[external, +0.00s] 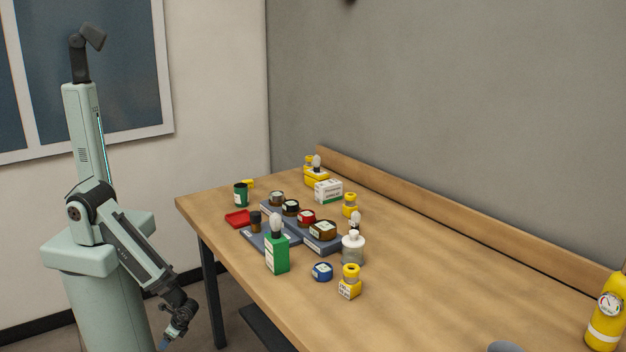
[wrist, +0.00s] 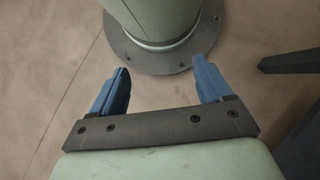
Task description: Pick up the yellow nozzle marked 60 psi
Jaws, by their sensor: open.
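Several small yellow nozzle-like pieces with white labels are on the table in the external view. One (external: 349,283) is near the front, one (external: 350,206) is farther back beside a white box, and another (external: 309,164) is at the far end. The labels are too small to read, so I cannot tell which is marked 60 psi. My gripper (external: 166,341) hangs low to the left of the table, away from all of them. In the wrist view my gripper (wrist: 161,72) has its two blue fingers wide apart with nothing between them.
A yellow cylinder with a gauge (external: 605,318) stands far right.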

